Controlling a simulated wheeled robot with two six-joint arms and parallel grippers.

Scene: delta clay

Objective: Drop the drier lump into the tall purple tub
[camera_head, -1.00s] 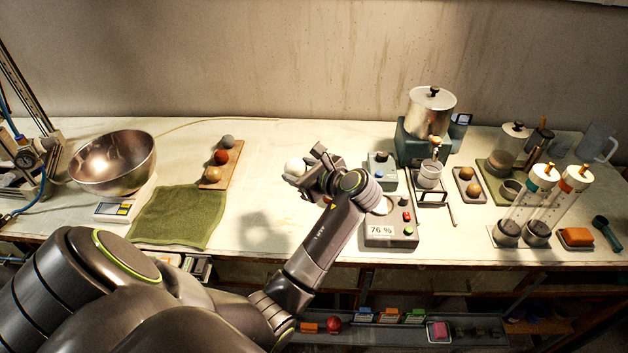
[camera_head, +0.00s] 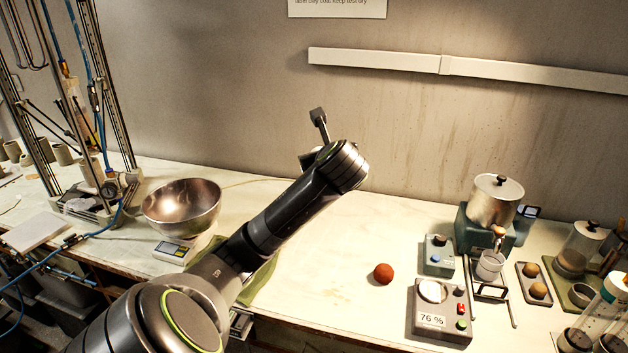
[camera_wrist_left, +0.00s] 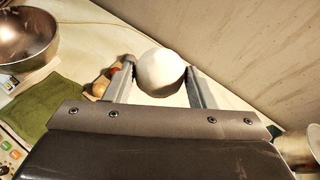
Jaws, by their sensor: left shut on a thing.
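My left gripper (camera_head: 313,140) is raised above the table, near the wall. In the left wrist view it is shut on a white round lump (camera_wrist_left: 160,72), held between both fingertips. In the head view my arm hides this lump. A reddish-brown round lump (camera_head: 383,273) lies on the bare table, left of the grey meter (camera_head: 438,312), whose display reads 76 %. No tall purple tub shows in these frames. My right gripper is not in view.
A metal bowl (camera_head: 182,207) on a scale stands left of my arm. A green cloth (camera_wrist_left: 45,103) and small lumps (camera_wrist_left: 100,89) lie beyond the gripper. A metal pot (camera_head: 495,202), a tray with brown lumps (camera_head: 534,283) and cylinders crowd the right. The middle table is mostly clear.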

